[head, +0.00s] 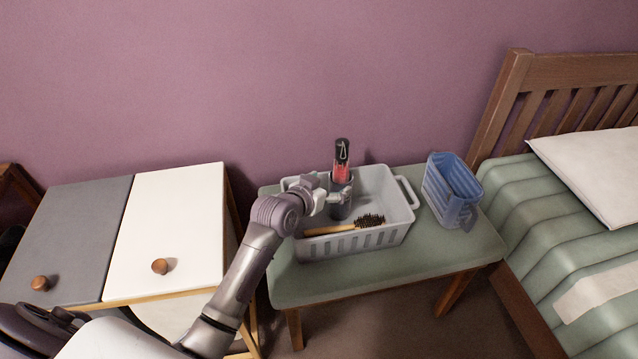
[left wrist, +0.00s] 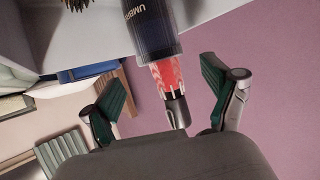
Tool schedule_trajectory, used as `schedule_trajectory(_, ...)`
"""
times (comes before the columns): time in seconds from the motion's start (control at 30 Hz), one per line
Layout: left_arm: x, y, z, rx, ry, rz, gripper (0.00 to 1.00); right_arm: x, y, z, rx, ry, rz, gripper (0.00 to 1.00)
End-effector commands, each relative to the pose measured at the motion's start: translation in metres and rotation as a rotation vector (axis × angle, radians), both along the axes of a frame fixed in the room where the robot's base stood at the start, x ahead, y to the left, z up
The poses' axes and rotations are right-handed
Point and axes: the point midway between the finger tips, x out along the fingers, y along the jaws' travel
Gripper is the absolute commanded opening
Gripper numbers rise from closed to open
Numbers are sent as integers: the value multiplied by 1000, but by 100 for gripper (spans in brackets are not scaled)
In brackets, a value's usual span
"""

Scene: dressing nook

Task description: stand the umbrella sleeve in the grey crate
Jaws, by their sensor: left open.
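The umbrella sleeve (head: 341,208) is a dark cylinder with a red umbrella (head: 342,172) and its dark handle sticking out of the top. It stands about upright inside the grey crate (head: 385,238), and I cannot see its foot. In the left wrist view the sleeve (left wrist: 152,30) carries white lettering. My left gripper (head: 334,195) is at the sleeve's upper part, over the crate. Its two green-padded fingers (left wrist: 168,92) are spread apart, with the umbrella showing between them. My right gripper is not in view.
A hairbrush (head: 345,228) lies in the crate along its front wall. The crate stands on a green-topped bench (head: 440,255). A blue basket (head: 450,195) stands to its right. A white and grey cabinet (head: 185,215) is left, a bed (head: 560,225) right, and a wall behind.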

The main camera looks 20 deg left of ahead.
Motion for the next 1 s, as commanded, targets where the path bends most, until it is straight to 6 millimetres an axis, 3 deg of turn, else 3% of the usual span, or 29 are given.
schedule_trajectory(0.1, -23, 5, 11, 1, 2, 0, 87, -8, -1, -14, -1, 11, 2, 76)
schedule_trajectory(0.33, -47, 9, 20, 1, 1, 0, 87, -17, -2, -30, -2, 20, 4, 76)
schedule_trajectory(0.83, -50, 10, 21, 0, 1, 0, 87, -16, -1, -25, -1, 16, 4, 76)
schedule_trajectory(1.0, -49, 10, 20, 0, 1, 0, 87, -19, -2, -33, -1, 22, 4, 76)
